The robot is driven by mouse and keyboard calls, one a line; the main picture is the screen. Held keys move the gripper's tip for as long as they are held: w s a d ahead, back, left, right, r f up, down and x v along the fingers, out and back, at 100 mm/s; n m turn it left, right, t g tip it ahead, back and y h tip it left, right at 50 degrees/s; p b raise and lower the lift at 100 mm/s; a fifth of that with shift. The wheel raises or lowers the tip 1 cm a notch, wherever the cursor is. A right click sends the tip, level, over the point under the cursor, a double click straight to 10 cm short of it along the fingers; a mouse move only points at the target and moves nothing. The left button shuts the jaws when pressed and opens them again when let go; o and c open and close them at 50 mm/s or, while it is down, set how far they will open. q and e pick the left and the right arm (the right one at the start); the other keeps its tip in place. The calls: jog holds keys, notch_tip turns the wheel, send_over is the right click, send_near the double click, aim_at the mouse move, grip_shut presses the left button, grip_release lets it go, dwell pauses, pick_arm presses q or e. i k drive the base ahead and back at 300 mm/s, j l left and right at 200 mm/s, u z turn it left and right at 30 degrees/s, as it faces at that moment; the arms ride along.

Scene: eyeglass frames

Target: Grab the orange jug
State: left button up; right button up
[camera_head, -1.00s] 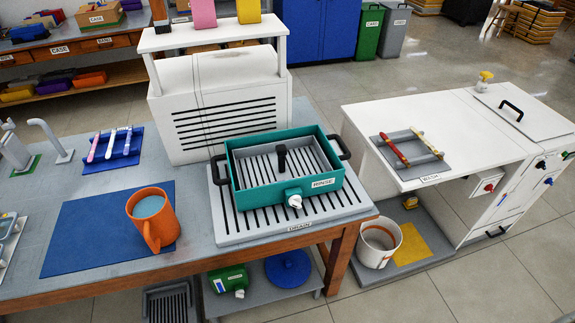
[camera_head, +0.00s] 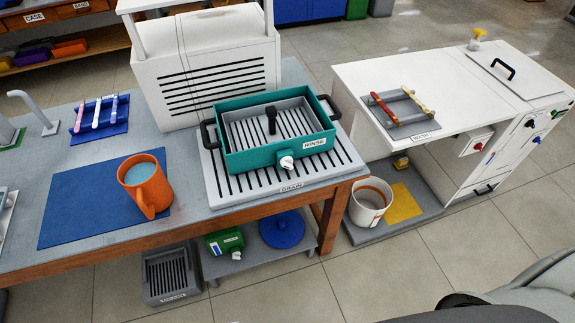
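The orange jug (camera_head: 147,186) stands upright on the blue mat (camera_head: 70,213) on the table at the left. It holds light blue liquid, and its handle faces the front. Nothing touches the jug from above or the sides. Neither of my grippers shows in the head view. A dark, rounded grey part of my own body shows at the bottom right corner.
A teal RINSE tub (camera_head: 240,159) sits on the slotted DRAIN board (camera_head: 213,187) right of the jug. A blue rack (camera_head: 110,132) with brushes lies behind the mat. The white WASH unit (camera_head: 450,80) stands right. A white bucket (camera_head: 366,208) sits low beside it.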

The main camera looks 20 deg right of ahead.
aim_at(141, 175)
jog(key=l+u, duration=0.3)
jog(key=u, duration=0.2)
jog(key=l+u, duration=0.35)
jog(key=u, duration=0.15)
jog(key=k+l, duration=0.1)
jog(key=l, duration=0.3)
jog(key=l+u, duration=0.15)
jog(key=l, duration=0.25)
jog(key=k+l, duration=0.15)
jog(key=l, duration=0.2)
jog(key=k+l+u, duration=0.1)
jog(key=l, duration=0.3)
jog(key=k+l+u, duration=0.1)
jog(key=l, duration=0.25)
